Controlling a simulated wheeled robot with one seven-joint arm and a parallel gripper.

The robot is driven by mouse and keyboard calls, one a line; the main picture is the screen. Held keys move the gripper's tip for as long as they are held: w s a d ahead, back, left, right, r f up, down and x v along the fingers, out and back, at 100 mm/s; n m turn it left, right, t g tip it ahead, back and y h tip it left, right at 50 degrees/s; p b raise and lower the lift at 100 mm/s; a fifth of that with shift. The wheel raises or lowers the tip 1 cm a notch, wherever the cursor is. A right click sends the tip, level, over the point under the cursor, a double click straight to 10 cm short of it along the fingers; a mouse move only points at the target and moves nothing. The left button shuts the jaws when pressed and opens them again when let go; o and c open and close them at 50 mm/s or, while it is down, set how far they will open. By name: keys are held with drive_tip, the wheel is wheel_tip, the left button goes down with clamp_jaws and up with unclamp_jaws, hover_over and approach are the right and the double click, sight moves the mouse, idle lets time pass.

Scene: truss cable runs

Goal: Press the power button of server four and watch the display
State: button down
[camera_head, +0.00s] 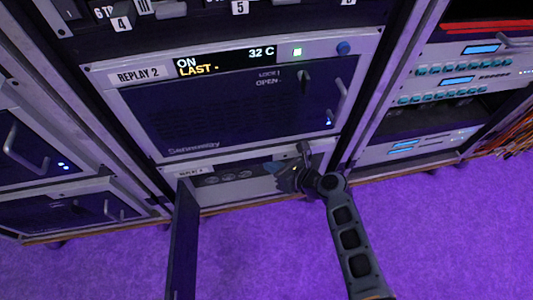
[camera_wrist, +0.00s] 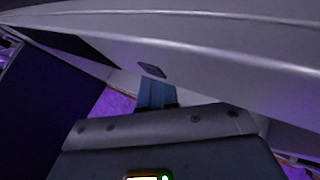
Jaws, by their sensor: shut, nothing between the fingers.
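The lower server (camera_head: 235,190), with a small label that seems to read REPLAY 4 (camera_head: 192,172), sits under the REPLAY 2 server in the head view. Its dark front door (camera_head: 183,240) stands swung open at the left, and round shapes show on its face. I cannot make out its power button or its display. My gripper (camera_head: 274,168) is shut and empty at the upper right of this server's face; I cannot tell whether it touches. In the wrist view its blue fingers (camera_wrist: 157,93) are together, close to a pale metal surface (camera_wrist: 215,75).
More racks stand left and right. The purple floor (camera_head: 450,240) in front is clear.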

drive_tip(key=shift+w+a+r, duration=0.2)
drive_tip(key=shift+w, duration=0.45)
drive_tip(key=shift+w+a+r, duration=0.15)
drive_tip(key=shift+w+r, duration=0.05)
drive_tip(key=shift+w, duration=0.45)
idle(1.4)
drive_tip(key=shift+s+r, duration=0.1)
drive_tip(key=shift+r, duration=0.1)
drive_tip(key=shift+s+r+p, duration=0.25)
drive_tip(key=shift+r+p, duration=0.1)
drive_tip(key=shift+p, duration=0.65)
drive_tip(key=shift+s, duration=0.1)
drive_tip(key=s+p, duration=0.1)
drive_tip(key=s+d, duration=0.1)
drive_tip(key=s, duration=0.1)
drive_tip(key=s+p, duration=0.1)
drive_tip(key=s, duration=0.1)
drive_tip(key=shift+s+d+f+p, duration=0.1)
drive_tip(key=shift+d+f+p, duration=0.2)
drive_tip(key=shift+f, duration=0.1)
